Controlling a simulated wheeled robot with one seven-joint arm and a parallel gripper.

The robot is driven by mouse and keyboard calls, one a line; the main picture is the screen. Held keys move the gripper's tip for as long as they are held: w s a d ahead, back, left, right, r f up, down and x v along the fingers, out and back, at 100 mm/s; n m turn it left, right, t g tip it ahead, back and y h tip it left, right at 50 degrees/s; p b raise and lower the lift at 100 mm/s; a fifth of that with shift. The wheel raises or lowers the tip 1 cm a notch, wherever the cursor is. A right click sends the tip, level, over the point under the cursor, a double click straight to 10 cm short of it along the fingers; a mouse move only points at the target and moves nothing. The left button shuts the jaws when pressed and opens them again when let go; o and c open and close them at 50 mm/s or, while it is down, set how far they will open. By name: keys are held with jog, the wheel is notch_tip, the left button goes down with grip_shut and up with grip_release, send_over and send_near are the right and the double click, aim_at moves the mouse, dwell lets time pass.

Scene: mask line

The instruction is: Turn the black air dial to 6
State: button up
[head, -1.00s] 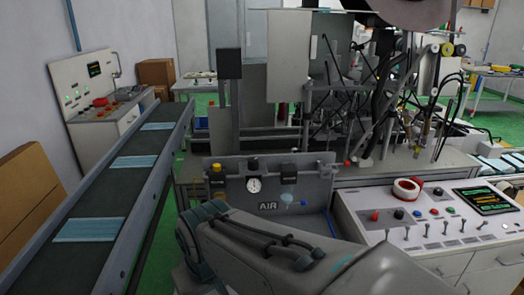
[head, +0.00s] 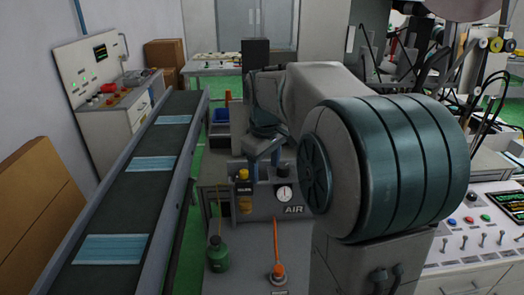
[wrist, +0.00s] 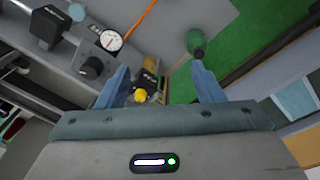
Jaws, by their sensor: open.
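The black air dial (wrist: 92,67) is a round knob beside the white pressure gauge (wrist: 110,40) in the wrist view. In the head view the gauge (head: 285,193) shows on the grey AIR panel (head: 262,207); the dial above it is dark and partly hard to make out. The dial's number is not readable. My gripper (wrist: 161,85) is open, with blue fingers. In the wrist view the dial lies outside the fingers, left of the left one. A yellow-capped unit (wrist: 140,95) shows between them. In the head view my gripper (head: 264,160) is above the panel.
A black block-shaped unit (wrist: 48,27) sits beyond the gauge. A green bottle (head: 217,254) and an orange hose (head: 276,245) are in front of the panel. A conveyor (head: 135,200) with blue masks runs at left, and a control console (head: 485,235) stands at right.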

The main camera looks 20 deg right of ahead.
jog(key=w+d+r+n+p, duration=0.25)
jog(key=w+d, duration=0.35)
jog(key=w, duration=0.3)
jog(key=n+g+p, duration=0.1)
jog(key=n, duration=0.2)
send_over(284, 165)
jog(key=f, duration=0.1)
jog(key=shift+y, duration=0.3)
notch_tip(284, 165, down, 14)
jog(key=shift+a+f+p, duration=0.1)
jog(key=shift+p, duration=0.85)
jog(key=shift+m, duration=0.25)
jog(key=c, duration=1)
